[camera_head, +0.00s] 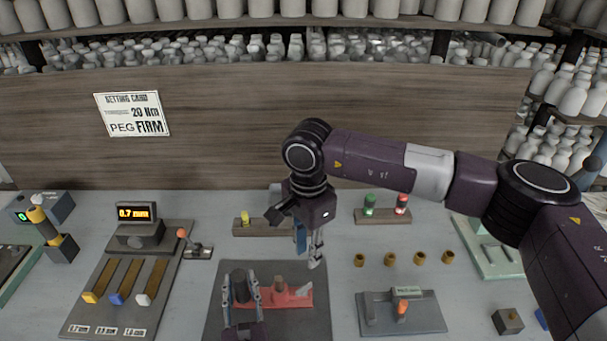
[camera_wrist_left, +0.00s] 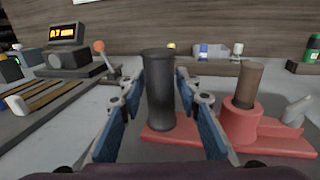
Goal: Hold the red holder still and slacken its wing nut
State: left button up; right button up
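The red holder (camera_head: 290,301) lies on a dark mat (camera_head: 300,332). A dark upright cylinder (camera_head: 239,287) stands at its left end. A brownish peg (camera_wrist_left: 238,84) stands in the holder's red collar (camera_wrist_left: 240,122). A pale grey winged piece (camera_wrist_left: 297,110), seemingly the wing nut, sits to the right of the collar; it also shows in the head view (camera_head: 304,290). My left gripper (camera_head: 241,289) is open, its blue-padded fingers on either side of the dark cylinder, with small gaps in the left wrist view (camera_wrist_left: 160,95). My right gripper (camera_head: 309,262) points down behind the holder, fingers apart and empty.
A lever (camera_head: 195,245) and a 0.7 mm display unit (camera_head: 137,222) stand left. A rack with green and red pieces (camera_head: 384,216) is behind right. Several brass pieces (camera_head: 390,259) and a grey tray with an orange knob (camera_head: 430,320) lie right.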

pick_arm(q)
jog(key=shift+o, duration=0.9)
